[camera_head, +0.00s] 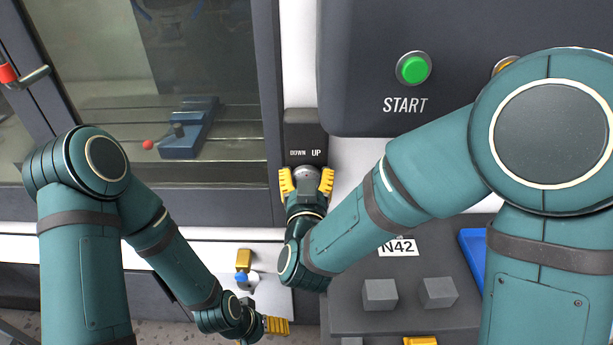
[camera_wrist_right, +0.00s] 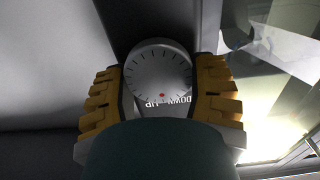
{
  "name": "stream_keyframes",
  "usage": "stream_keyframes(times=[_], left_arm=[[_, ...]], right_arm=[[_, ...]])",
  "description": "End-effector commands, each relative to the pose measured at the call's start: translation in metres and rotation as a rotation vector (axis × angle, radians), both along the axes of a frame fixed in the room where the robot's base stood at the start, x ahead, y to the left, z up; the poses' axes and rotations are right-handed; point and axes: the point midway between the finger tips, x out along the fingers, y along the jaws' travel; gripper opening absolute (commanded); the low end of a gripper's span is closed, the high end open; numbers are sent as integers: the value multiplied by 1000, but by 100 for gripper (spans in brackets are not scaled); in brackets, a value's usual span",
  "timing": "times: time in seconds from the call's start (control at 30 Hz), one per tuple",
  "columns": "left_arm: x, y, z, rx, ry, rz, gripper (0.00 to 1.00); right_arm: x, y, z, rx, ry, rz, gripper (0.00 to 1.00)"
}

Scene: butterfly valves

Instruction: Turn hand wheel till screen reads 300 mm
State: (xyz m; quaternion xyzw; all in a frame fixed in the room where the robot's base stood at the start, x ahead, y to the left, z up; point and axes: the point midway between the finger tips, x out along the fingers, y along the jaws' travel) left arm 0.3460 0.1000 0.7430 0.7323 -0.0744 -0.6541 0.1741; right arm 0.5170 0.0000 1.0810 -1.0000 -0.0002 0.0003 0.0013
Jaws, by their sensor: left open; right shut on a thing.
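The hand wheel (camera_head: 306,174) is a round grey knob below a dark block marked DOWN and UP. My right gripper (camera_head: 306,183) is shut on it, with a yellow finger on each side. The right wrist view shows the wheel's face (camera_wrist_right: 160,70) with dark tick marks and a red dot near the lettering. My left gripper (camera_head: 277,326) is open and empty, low in the head view, well below the wheel. No screen with a reading is visible in either view.
A dark panel with a green START button (camera_head: 413,68) is at upper right. A window (camera_head: 110,100) with a blue vise (camera_head: 190,130) behind it is at left. A brass and blue valve fitting (camera_head: 243,265) sits above my left gripper. Grey blocks (camera_head: 380,294) stand at lower right.

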Motion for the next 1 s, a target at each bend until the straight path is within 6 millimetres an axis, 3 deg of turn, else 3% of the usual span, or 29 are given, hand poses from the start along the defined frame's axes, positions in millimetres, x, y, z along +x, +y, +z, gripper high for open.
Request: stream_keyframes(times=[0.37,0.63,1.0], left_arm=[[4,1,-23,1,-10,2,80],[9,1,-45,4,-20,5,80],[10,1,-49,4,-23,5,80]], right_arm=[[1,-1,-2,139,-6,-1,24],[1,-3,-2,375,-5,-2,24],[2,-5,0,726,-5,-2,24]])
